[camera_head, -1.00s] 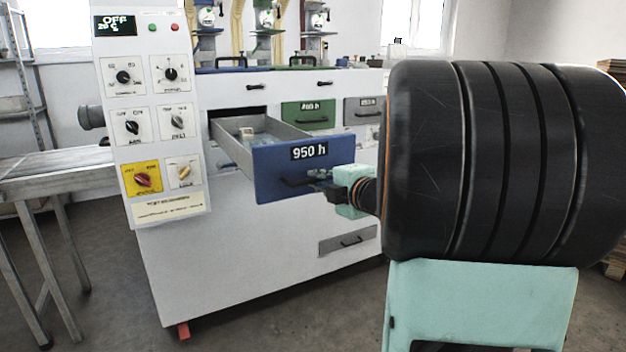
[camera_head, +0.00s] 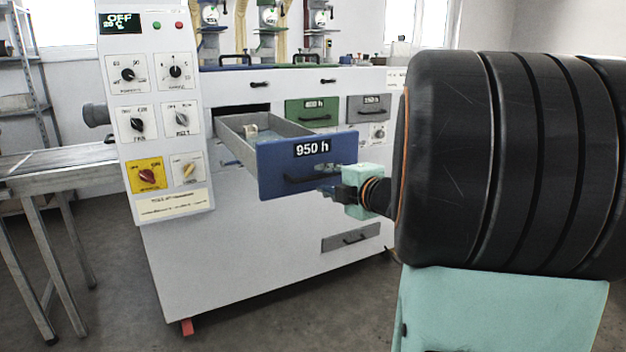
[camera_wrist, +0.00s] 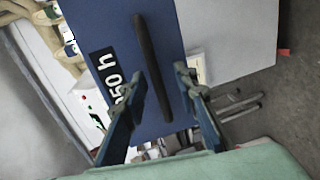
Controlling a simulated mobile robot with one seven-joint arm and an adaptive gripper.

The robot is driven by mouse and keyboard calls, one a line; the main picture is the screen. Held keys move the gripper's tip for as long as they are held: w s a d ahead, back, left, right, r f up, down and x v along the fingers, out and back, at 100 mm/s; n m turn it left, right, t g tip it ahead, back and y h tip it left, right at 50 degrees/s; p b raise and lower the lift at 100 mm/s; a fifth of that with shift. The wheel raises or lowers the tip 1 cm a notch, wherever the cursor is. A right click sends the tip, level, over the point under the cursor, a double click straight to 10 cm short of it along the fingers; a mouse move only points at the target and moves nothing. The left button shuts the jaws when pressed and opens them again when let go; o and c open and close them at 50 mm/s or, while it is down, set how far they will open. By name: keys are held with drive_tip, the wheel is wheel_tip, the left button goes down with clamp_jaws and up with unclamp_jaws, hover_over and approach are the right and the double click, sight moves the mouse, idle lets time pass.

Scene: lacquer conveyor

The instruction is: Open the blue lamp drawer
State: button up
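The blue lamp drawer (camera_head: 335,155), labelled "950 h", is pulled well out of the white cabinet. Its open grey tray shows a small pale item (camera_head: 251,130) inside. Its dark bar handle (camera_head: 305,179) is on the blue front. My gripper (camera_head: 328,187) is just in front of the right part of this front. In the wrist view my gripper's fingers (camera_wrist: 158,80) are spread, one on each side of the handle (camera_wrist: 152,65), with gaps between. The gripper looks open and holds nothing.
The white cabinet (camera_head: 270,265) carries a green drawer (camera_head: 313,104), a grey drawer (camera_head: 368,102) and a lower grey drawer (camera_head: 350,240), all shut. A control panel (camera_head: 150,60) stands at left, beside a metal conveyor table (camera_head: 60,165). Floor in front is clear.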

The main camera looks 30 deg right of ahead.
drive_tip(key=s+r, duration=0.1)
drive_tip(key=s, duration=0.5)
drive_tip(key=shift+s+r, duration=0.15)
drive_tip(key=shift+s, duration=0.1)
drive_tip(key=shift+d, duration=0.1)
